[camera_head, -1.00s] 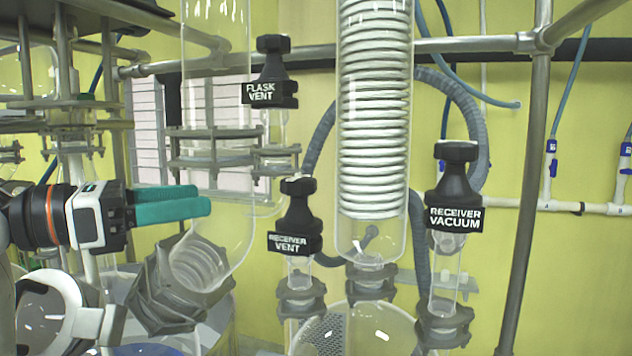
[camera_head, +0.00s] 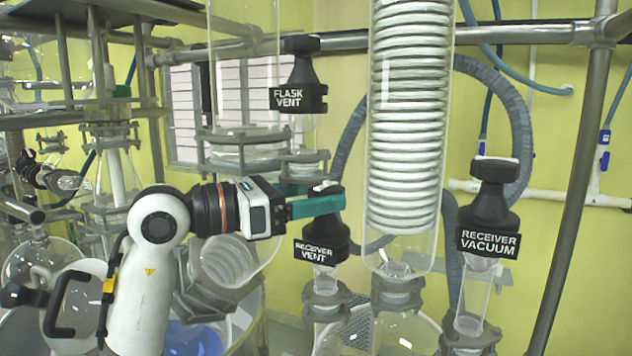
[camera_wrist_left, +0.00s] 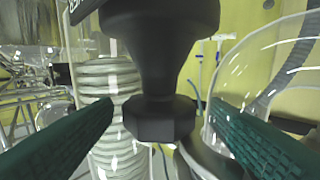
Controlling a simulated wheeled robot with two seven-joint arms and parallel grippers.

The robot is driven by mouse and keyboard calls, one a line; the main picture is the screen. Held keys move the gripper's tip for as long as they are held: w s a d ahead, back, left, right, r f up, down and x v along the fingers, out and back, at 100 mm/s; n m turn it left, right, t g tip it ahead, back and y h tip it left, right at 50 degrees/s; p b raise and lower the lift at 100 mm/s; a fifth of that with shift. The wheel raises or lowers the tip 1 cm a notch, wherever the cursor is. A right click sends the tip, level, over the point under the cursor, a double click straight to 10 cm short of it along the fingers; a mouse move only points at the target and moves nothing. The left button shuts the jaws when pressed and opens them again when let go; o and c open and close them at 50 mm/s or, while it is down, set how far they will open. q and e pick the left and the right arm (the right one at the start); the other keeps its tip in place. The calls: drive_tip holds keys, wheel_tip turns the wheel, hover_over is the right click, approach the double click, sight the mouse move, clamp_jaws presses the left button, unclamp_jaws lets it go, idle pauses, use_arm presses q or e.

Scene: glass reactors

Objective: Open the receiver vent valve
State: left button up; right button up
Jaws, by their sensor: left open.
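The receiver vent valve (camera_head: 322,242) is a black knob with a white-lettered label, upright on a glass neck below the condenser's left side. My left gripper (camera_head: 336,202) has green fingers that reach the knob's top in the head view, covering part of it. In the left wrist view the black knob (camera_wrist_left: 160,118) stands between the two green fingers (camera_wrist_left: 165,125), with a visible gap on each side. The gripper is open and holds nothing. My right gripper is not in view.
The flask vent valve (camera_head: 300,80) is just above and left of the receiver vent. The receiver vacuum valve (camera_head: 489,210) is to the right. The glass condenser (camera_head: 407,130) with its white coil stands close to the right of my fingers. A metal rail (camera_head: 350,42) crosses behind.

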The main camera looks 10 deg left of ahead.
use_arm(q)
drive_tip(key=shift+w+d, duration=0.15)
drive_tip(key=shift+d, duration=0.1)
drive_tip(key=c, duration=1)
drive_tip(key=shift+t+y, duration=0.4)
drive_tip(key=shift+t, duration=0.1)
drive_tip(key=shift+s+d+n+t+y+b, duration=0.1)
drive_tip(key=shift+n+t+y+b, duration=0.25)
drive_tip(key=shift+n+t+y, duration=0.2)
drive_tip(key=shift+s+d+n+t+y+b, duration=0.1)
drive_tip(key=shift+n+t+y+b, duration=0.3)
drive_tip(key=shift+n, duration=0.25)
drive_tip(key=shift+s+f+n+t+y+b, duration=0.1)
drive_tip(key=shift+n+t+y+b, duration=0.65)
drive_tip(key=shift+y, duration=0.4)
drive_tip(key=n+y+b, duration=0.3)
drive_tip(key=y+b, duration=0.1)
drive_tip(key=d+n+t+y+b, duration=0.1)
drive_tip(key=n+y+b, duration=0.1)
drive_tip(key=y+b, duration=0.2)
drive_tip(key=n+t+y+b, duration=0.1)
drive_tip(key=n+y+b, duration=0.2)
drive_tip(key=b, duration=0.3)
drive_tip(key=shift+d+f+n+y, duration=0.15)
drive_tip(key=shift+n+y, duration=0.2)
drive_tip(key=shift+y, duration=0.45)
drive_tip(key=shift+d+r+n+y+b, duration=0.1)
drive_tip(key=shift+r+n+y+b, duration=0.1)
drive_tip(key=shift+n+y+b, duration=0.75)
drive_tip(key=shift+m+y, duration=0.25)
